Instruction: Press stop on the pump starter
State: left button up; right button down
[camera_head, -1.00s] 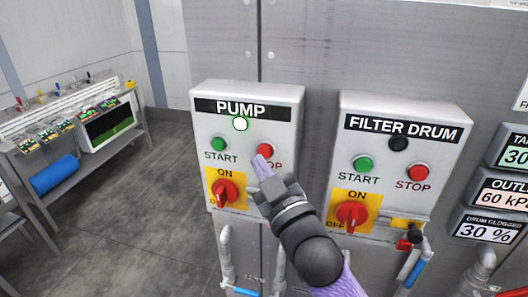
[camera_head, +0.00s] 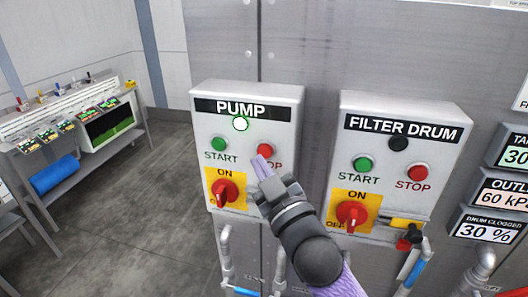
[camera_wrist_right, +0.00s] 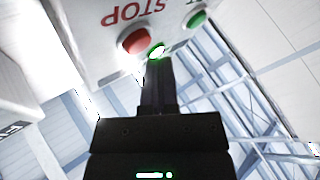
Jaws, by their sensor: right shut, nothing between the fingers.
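The pump starter (camera_head: 247,153) is a grey box on the cabinet wall, labelled PUMP. Its lamp (camera_head: 240,124) glows white with a green rim. The green start button (camera_head: 219,144) is at left and the red stop button (camera_head: 265,150) at right. The stop button also shows in the right wrist view (camera_wrist_right: 134,40), beside the fingertips. My right gripper (camera_head: 259,160) is shut and empty, its tips just below and left of the stop button, covering part of the STOP label. I cannot tell whether they touch the box. My left gripper is out of view.
A red rotary switch (camera_head: 226,192) on a yellow plate sits below the buttons. A similar FILTER DRUM starter (camera_head: 398,140) stands to the right. Pipes with blue and yellow handles run below. Display panels (camera_head: 487,226) are at far right; a bench (camera_head: 75,145) stands at left.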

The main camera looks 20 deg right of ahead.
jog(key=shift+w+d, duration=0.25)
jog(key=shift+w, duration=0.1)
jog(key=shift+w+d, duration=0.25)
jog(key=shift+w, duration=0.1)
dwell(0.9)
dwell(0.3)
jog(key=shift+s+a+p, duration=0.45)
jog(key=shift+s+a, duration=0.05)
jog(key=shift+s, duration=0.15)
jog(key=s+a, duration=0.2)
jog(key=s+p, duration=0.1)
jog(key=s, duration=0.1)
jog(key=shift+s+a, duration=0.1)
jog(key=shift+a, duration=0.3)
